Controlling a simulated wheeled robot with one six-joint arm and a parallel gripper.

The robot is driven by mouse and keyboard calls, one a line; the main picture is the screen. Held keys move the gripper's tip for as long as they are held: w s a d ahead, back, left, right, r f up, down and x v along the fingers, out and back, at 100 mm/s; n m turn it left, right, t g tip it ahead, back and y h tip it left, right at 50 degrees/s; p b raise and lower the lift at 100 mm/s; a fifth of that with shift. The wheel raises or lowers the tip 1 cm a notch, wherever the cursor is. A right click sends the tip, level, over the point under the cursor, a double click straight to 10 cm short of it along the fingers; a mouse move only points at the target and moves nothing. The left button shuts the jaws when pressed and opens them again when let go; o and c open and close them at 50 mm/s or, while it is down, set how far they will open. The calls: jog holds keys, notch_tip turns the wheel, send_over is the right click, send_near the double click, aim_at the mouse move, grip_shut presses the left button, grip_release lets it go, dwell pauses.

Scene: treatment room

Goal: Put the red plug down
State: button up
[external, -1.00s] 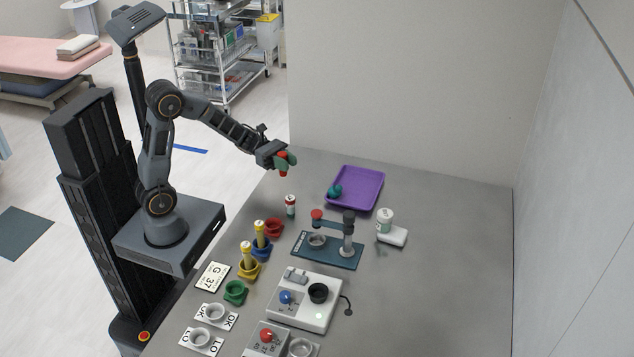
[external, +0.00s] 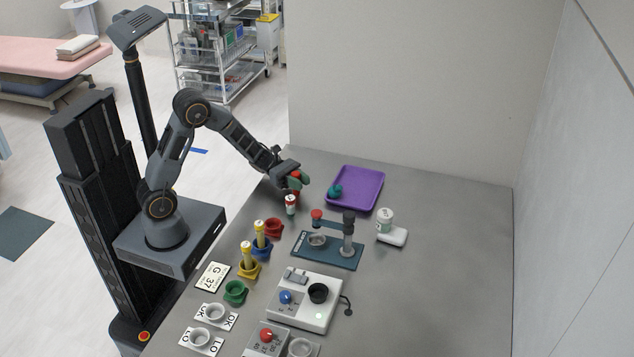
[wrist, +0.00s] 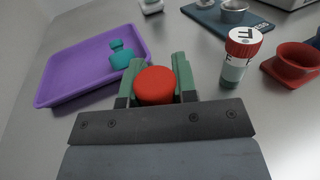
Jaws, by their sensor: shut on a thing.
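My gripper (external: 297,181) is shut on the red plug, whose round red top shows between the green fingers in the wrist view (wrist: 155,85). In the external view the red plug (external: 295,175) is partly covered by the fingers. It is low over the back left part of the grey table (external: 420,270), behind a small red-capped vial. I cannot tell whether the plug's underside touches the table.
The red-capped vial (wrist: 241,55) stands close to the gripper, with a red cup (wrist: 294,63) beyond it. A purple tray (external: 371,204) holding a teal plug (external: 335,191) lies to the right. A teal stand (external: 345,256) is in front of the tray.

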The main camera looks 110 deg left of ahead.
jog(key=shift+f, duration=0.1)
jog(key=o, duration=0.4)
jog(key=shift+f, duration=0.1)
jog(key=o, duration=0.5)
